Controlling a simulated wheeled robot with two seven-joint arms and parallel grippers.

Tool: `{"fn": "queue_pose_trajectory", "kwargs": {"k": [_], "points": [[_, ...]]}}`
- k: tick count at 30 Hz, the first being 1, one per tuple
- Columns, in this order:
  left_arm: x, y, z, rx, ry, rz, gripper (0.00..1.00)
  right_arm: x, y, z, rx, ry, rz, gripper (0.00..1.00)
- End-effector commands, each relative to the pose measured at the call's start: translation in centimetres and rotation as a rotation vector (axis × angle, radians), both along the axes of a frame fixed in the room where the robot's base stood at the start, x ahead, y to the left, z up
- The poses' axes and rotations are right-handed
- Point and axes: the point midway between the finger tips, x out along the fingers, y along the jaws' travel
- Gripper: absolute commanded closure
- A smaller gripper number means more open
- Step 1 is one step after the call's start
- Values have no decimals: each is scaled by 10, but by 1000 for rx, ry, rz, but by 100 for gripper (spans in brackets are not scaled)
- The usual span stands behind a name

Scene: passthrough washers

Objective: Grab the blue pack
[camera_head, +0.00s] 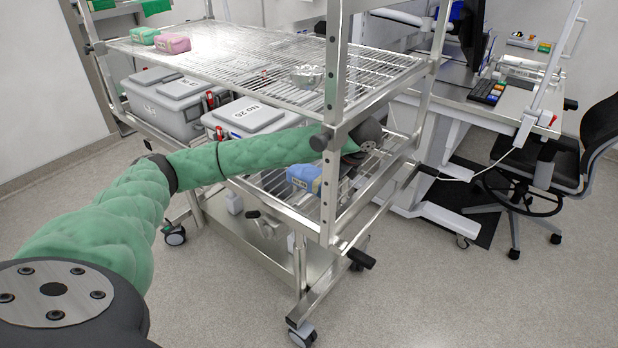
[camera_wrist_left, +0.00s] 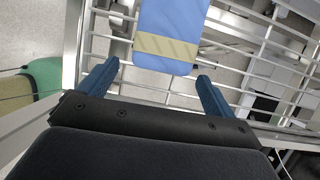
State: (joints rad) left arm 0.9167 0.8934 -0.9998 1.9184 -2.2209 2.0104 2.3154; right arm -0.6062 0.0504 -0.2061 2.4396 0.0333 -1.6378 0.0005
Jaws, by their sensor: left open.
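The blue pack (camera_head: 304,177) lies on the lower wire shelf of the metal cart in the head view, partly hidden by a cart post. In the left wrist view the blue pack (camera_wrist_left: 172,30), with a tan band across it, is ahead of the fingers and roughly between their lines. My left gripper (camera_wrist_left: 158,82) is open, with its two blue fingers apart and nothing between the tips. In the head view my green left arm reaches across to the cart, and the gripper itself is mostly hidden behind the post. My right gripper is not in view.
The upper wire shelf (camera_head: 235,62) is above the arm and holds a pink pack (camera_head: 172,43), a green pack (camera_head: 145,35) and a silver bowl (camera_head: 307,76). Grey bins (camera_head: 172,98) stand on the lower level at left. A cart post (camera_head: 333,130) stands close to the arm.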

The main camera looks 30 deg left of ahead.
Motion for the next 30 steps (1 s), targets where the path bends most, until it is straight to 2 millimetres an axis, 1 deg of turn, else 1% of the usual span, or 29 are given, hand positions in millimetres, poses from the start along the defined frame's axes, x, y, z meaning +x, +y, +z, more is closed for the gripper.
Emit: {"fn": "queue_pose_trajectory", "kwargs": {"k": [1,6,11,14,20,22,23,24,25,30], "points": [[0,7,-1,0,1,3,9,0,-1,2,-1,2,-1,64],[1,24,0,-1,1,1,9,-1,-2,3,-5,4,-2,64],[1,30,1,0,0,1,9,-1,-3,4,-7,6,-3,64],[2,37,2,0,0,2,9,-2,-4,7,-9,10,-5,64],[3,70,4,2,2,3,9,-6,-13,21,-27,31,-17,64],[3,81,3,1,1,3,9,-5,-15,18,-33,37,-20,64],[3,79,-1,0,2,1,9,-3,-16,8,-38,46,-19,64],[3,79,-3,0,2,1,9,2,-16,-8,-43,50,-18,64],[4,80,-4,0,2,1,9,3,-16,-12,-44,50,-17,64],[4,82,-10,0,1,0,9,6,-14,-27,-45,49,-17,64]]}}
